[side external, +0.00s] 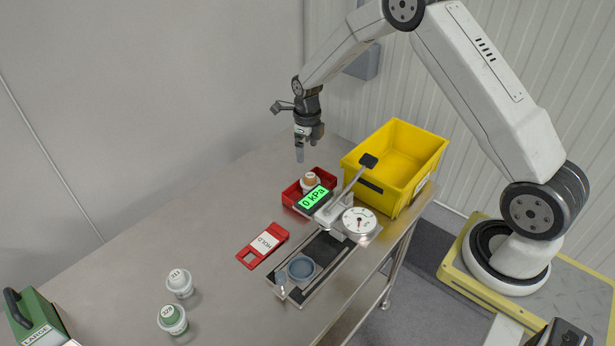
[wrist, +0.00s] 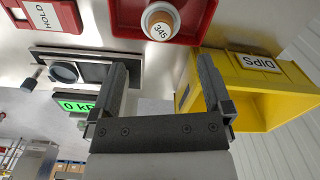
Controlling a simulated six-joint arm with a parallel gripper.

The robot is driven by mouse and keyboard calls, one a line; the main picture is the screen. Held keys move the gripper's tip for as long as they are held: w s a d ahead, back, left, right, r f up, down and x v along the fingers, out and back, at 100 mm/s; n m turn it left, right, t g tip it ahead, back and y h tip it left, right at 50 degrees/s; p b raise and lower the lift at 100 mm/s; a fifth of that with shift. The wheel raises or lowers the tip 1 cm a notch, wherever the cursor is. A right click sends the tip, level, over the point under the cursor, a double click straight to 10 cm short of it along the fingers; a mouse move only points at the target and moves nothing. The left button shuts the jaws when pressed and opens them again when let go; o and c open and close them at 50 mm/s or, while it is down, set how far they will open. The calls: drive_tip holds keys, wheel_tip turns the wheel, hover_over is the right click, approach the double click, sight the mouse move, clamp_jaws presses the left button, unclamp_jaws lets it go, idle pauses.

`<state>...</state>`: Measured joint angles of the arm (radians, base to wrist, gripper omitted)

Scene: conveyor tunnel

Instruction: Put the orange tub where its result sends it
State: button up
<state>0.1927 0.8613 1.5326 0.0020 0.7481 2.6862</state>
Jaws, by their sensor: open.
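The orange tub (side external: 309,181) has a white lid and sits in a small red tray (side external: 326,173). In the wrist view the orange tub (wrist: 160,22) shows the number 345, inside the red tray (wrist: 122,23). My gripper (side external: 300,156) hangs above and behind the tray, apart from the tub. Its jaws (wrist: 163,66) are open and empty. A test device with a dial gauge (side external: 358,223) has a green display (side external: 314,197) reading 0 kPa. A blue-grey round cup (side external: 301,268) sits on its track. The yellow bin (side external: 378,160) carries the label DIPS (wrist: 257,63).
A red HOLD block (side external: 263,245) lies left of the device. A grey-lidded tub (side external: 179,283) and a green tub (side external: 172,319) stand at the front left. A green LARGE container (side external: 36,322) stands in the corner. The table's left middle is clear.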

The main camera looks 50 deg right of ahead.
drive_tip(key=shift+r, duration=0.1)
drive_tip(key=s+a+r+n+t, duration=0.1)
drive_tip(key=s+a+r+n, duration=0.2)
drive_tip(key=s+n, duration=0.4)
drive_tip(key=s+a+r+n, duration=0.3)
drive_tip(key=s+n, duration=0.5)
drive_tip(key=n, duration=0.7)
drive_tip(key=s+a+r+n+t, duration=0.1)
drive_tip(key=s+a+r+n, duration=0.2)
drive_tip(key=s+n, duration=0.4)
drive_tip(key=n, duration=0.4)
drive_tip(key=shift+s+a+r+t, duration=0.15)
drive_tip(key=shift+a+r+t, duration=0.15)
drive_tip(key=shift+a, duration=0.1)
